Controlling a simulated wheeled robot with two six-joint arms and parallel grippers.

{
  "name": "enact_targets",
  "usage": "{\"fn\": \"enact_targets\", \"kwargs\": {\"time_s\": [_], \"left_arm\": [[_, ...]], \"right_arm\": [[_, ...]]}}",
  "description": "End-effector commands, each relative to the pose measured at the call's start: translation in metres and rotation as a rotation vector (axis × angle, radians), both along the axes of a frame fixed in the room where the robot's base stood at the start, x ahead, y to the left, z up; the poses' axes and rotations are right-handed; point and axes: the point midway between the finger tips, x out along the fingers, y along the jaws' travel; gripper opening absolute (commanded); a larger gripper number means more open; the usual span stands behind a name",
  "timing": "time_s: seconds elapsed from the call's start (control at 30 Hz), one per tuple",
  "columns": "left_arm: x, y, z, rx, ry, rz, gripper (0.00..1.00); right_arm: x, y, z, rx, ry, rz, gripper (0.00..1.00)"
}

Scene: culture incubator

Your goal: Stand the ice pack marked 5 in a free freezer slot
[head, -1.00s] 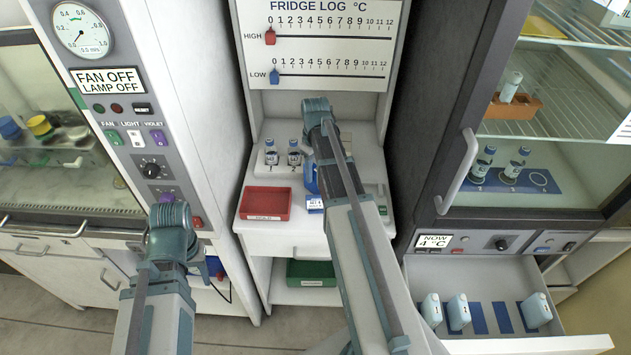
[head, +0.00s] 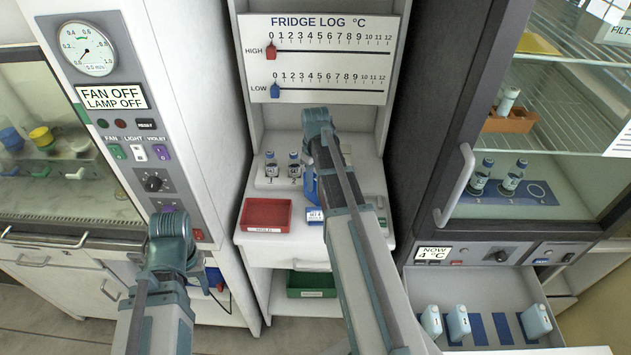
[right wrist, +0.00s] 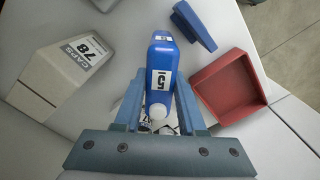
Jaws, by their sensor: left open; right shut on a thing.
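My right gripper (right wrist: 160,100) is shut on the blue ice pack marked 5 (right wrist: 162,68), whose 5 label and white cap face the right wrist camera. In the head view a strip of this pack (head: 309,186) shows beside my right arm, over the bench. The freezer drawer (head: 415,283) is open at the lower right. Pale packs stand in it, two at the left (head: 431,321) (head: 458,323) and one at the right (head: 535,321). Two bare blue slots (head: 478,330) (head: 503,328) lie between them. My left gripper (head: 170,235) is at the lower left, its fingers mostly hidden, holding nothing visible.
A red tray (head: 265,214) and dark bottles (head: 270,166) are on the bench. A green bin (head: 312,284) is below. The fridge door handle (head: 456,188) juts out above the drawer's left side. A beige block marked CAPS 78 (right wrist: 62,73) is near the held pack.

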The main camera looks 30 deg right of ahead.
Motion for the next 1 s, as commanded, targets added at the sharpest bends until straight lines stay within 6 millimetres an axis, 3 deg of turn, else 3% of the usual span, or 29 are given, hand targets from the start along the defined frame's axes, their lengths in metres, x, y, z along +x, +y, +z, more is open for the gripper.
{"fn": "enact_targets", "kwargs": {"time_s": [0.4,0.6,0.77,1.0], "left_arm": [[0.000,0.000,0.069,0.000,0.000,-0.002,0.50],[0.000,0.000,0.087,0.000,0.000,0.000,0.50],[0.000,0.000,0.087,0.000,0.000,0.000,0.50],[0.000,0.000,0.056,0.000,0.000,0.000,0.50]], "right_arm": [[0.000,0.000,0.068,0.000,0.000,0.000,0.00],[0.000,0.000,0.087,0.000,0.000,0.000,0.00],[0.000,0.000,0.087,0.000,0.000,0.000,0.00],[0.000,0.000,0.056,0.000,0.000,0.000,0.00]]}}
